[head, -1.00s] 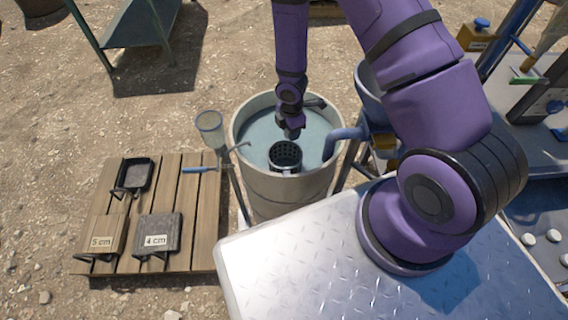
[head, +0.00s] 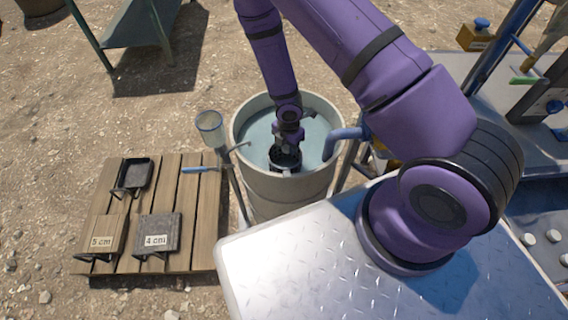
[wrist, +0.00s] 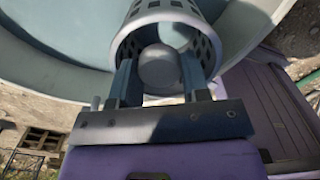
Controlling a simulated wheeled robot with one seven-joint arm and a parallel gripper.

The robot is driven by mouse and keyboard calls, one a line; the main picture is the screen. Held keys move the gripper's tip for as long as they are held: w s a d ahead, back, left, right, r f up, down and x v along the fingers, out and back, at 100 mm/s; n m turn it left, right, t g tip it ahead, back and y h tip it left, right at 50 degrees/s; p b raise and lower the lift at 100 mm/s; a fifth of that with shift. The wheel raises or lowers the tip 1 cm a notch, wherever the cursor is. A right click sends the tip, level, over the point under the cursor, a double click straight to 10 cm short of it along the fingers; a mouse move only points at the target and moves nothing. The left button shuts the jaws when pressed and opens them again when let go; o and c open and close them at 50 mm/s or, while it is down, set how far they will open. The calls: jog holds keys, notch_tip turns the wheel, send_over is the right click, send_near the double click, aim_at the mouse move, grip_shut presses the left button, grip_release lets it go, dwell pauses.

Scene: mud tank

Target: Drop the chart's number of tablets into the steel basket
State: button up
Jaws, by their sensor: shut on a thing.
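The steel basket (head: 284,162) is a dark perforated cylinder in the round tank of bluish water (head: 252,133). In the wrist view the basket (wrist: 206,46) shows a pale rim and square holes. My gripper (head: 287,146) is over the basket's mouth in the head view. The basket's bottom is mostly hidden. Several white tablets (head: 528,239) lie on a blue surface at the far right. No chart can be read.
A wooden pallet (head: 205,200) left of the tank bears dark pans and blocks marked 5 cm (head: 100,242) and 4 cm (head: 157,240). A clear cup on a stand (head: 210,125) and a blue pipe (head: 343,136) flank the tank.

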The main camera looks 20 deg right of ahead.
jog(key=shift+f, duration=0.3)
jog(key=o, duration=1)
notch_tip(320, 180, up, 11)
dwell(0.6)
